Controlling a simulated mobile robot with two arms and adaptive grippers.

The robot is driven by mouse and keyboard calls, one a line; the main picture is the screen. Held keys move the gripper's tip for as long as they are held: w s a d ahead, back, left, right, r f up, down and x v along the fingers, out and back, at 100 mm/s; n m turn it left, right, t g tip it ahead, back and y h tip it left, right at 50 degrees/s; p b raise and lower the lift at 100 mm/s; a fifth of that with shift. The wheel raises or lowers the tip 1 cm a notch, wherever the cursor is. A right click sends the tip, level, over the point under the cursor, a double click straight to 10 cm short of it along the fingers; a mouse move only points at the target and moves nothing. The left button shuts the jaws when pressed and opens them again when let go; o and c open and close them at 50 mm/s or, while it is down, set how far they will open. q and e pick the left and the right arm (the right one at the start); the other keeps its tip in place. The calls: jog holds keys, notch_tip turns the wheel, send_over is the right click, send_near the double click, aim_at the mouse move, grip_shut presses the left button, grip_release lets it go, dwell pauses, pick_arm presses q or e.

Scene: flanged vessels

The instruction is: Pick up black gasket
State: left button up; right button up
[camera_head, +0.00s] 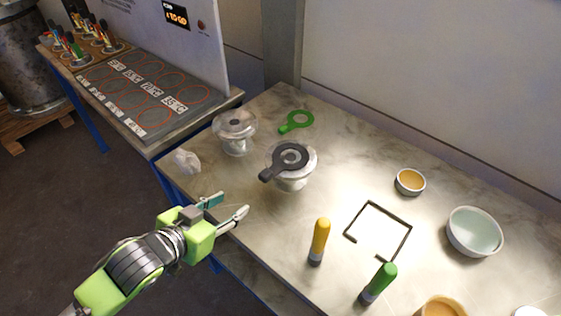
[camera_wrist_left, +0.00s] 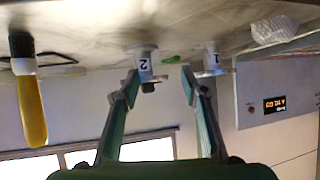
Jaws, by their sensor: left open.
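The black gasket (camera_head: 290,158) is a flat ring with a tab. It lies on top of a pale flanged vessel (camera_head: 291,183), its tab pointing to the lower left. In the left wrist view, the vessel labelled 2 (camera_wrist_left: 143,65) shows upside down between my fingers, with a dark piece at its flange (camera_wrist_left: 149,87). My left gripper (camera_head: 228,207) is open and empty, at the table's near edge, to the lower left of the gasket and apart from it. It also shows in the left wrist view (camera_wrist_left: 160,80). My right gripper is not in view.
A second vessel (camera_head: 235,132) and a green gasket (camera_head: 296,121) are behind. A crumpled clear item (camera_head: 187,161) lies left. Yellow (camera_head: 320,238) and green (camera_head: 379,281) handled tools, a black frame (camera_head: 404,228) and bowls (camera_head: 474,231) are to the right.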

pick_arm(q)
notch_tip(320, 180, up, 7)
jog(key=m+h, duration=0.2)
jog(key=h, duration=0.1)
jog(key=p, duration=0.2)
send_near(267, 171)
jog(key=w+d, duration=0.3)
jog(key=shift+g, duration=0.3)
jog(key=p+x, duration=0.1)
jog(key=x, duration=0.1)
jog(key=f+p+x, duration=0.1)
jog(key=x, duration=0.2)
jog(key=shift+s+a, duration=0.1)
jog(key=shift+a, duration=0.2)
jog(key=shift+w+d+f, duration=0.25)
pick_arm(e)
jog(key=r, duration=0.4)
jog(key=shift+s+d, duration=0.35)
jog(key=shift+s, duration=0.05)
pick_arm(q)
jog(key=shift+a, duration=0.1)
grip_shut()
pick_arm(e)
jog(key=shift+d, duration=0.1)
